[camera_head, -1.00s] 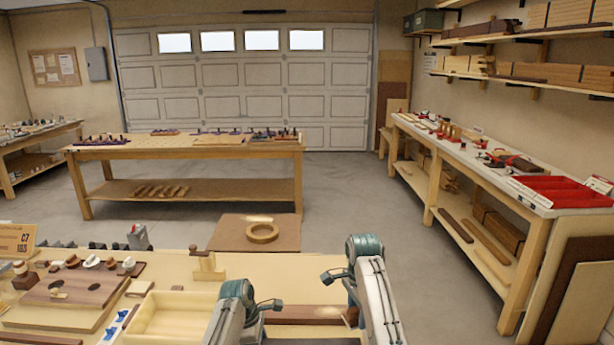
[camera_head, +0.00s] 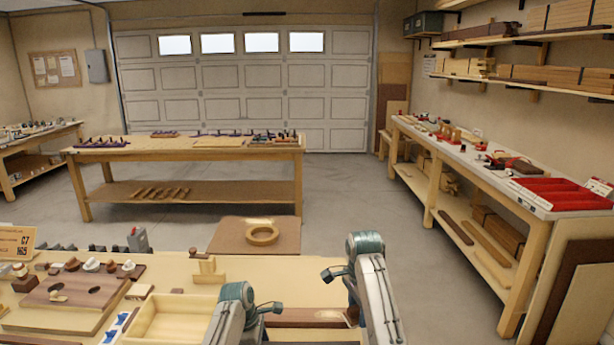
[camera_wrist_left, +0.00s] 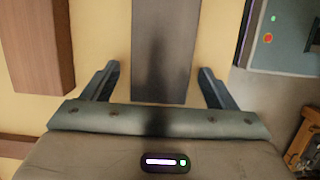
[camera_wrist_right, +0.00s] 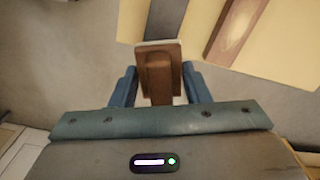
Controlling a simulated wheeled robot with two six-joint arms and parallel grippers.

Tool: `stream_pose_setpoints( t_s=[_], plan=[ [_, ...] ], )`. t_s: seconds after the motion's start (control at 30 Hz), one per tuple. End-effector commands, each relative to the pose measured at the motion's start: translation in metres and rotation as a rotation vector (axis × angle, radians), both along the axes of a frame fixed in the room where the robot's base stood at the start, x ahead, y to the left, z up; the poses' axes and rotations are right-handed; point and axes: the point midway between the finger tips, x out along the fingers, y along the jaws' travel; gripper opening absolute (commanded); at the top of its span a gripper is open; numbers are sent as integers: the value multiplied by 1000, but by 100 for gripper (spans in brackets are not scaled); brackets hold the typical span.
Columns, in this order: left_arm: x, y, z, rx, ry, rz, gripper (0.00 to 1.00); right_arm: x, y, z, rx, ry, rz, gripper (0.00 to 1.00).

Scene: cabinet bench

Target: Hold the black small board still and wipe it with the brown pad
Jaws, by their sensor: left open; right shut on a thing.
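The black small board (camera_wrist_left: 165,50) shows in the left wrist view as a long dark strip on the pale bench top. My left gripper (camera_wrist_left: 160,82) is open there, with one finger on each side of the board and a gap to both. My right gripper (camera_wrist_right: 160,86) is shut on the brown pad (camera_wrist_right: 160,65), which has a raised grip and a pale layer under it. In the head view the left gripper (camera_head: 270,308) and the right gripper (camera_head: 330,273) are over the front bench. I cannot make out the black board in the head view.
A pale wooden tray (camera_head: 170,318) stands left of my left arm. A brown wooden block (camera_wrist_left: 35,45) lies left of the left gripper, and a dark device (camera_wrist_left: 285,35) with green and red dots is at its right. A brown board with a ring (camera_head: 263,233) is beyond the bench.

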Motion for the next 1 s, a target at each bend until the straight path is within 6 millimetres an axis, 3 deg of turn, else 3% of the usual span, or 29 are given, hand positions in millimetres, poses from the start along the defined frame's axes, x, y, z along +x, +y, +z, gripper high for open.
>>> stream_pose_setpoints(
  t_s=[1.0],
  plan=[
    [0,0,69,0,-1,0,80,0,0,81,0,0,0,14]
  ],
)
